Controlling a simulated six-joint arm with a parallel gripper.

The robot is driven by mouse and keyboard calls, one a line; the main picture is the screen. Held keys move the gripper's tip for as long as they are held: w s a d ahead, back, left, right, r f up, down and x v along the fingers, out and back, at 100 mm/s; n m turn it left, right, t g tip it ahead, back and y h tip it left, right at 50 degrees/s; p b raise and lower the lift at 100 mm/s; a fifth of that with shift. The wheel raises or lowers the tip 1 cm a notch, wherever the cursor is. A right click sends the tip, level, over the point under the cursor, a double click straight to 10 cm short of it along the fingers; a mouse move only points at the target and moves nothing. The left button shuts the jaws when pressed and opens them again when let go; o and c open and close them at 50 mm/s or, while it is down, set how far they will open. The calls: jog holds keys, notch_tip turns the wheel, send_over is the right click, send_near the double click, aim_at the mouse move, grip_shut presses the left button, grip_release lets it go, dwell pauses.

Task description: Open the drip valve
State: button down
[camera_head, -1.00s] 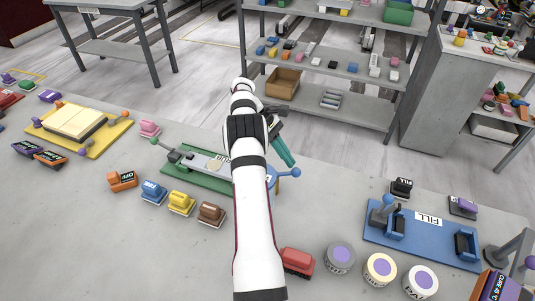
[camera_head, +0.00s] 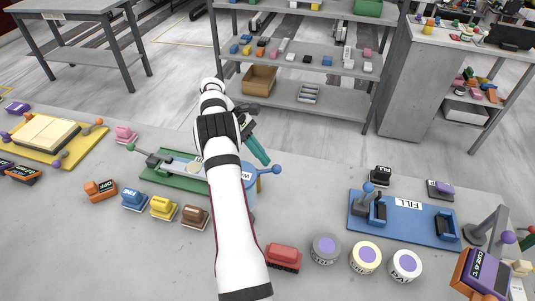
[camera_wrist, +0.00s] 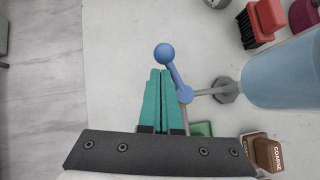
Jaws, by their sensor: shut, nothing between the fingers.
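The drip valve is a blue lever with a ball knob (camera_head: 277,170), sticking out from the blue tank (camera_head: 252,182) behind my arm. In the wrist view the lever (camera_wrist: 176,78) slants from its pivot up to the ball, and a grey pipe (camera_wrist: 207,91) joins it to the large pale-blue tank (camera_wrist: 280,75). My gripper (camera_head: 267,163) has teal fingers, shut and empty. In the wrist view the shut fingertips (camera_wrist: 160,72) lie just left of the lever, below the ball. I cannot tell whether they touch it. My arm hides much of the tank.
A green fixture (camera_head: 185,182) lies left of the arm. Several coloured stamp-like blocks stand in front, with a red one (camera_head: 283,257) right of my arm. Tubs (camera_head: 325,249) and a blue FILL fixture (camera_head: 405,232) stand farther right. The slab's far edge lies close behind the valve.

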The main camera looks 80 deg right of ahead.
jog(key=s+a+r, duration=0.3)
jog(key=s+r, duration=0.7)
jog(key=s, duration=0.1)
jog(key=shift+r, duration=0.4)
jog(key=shift+s, duration=0.1)
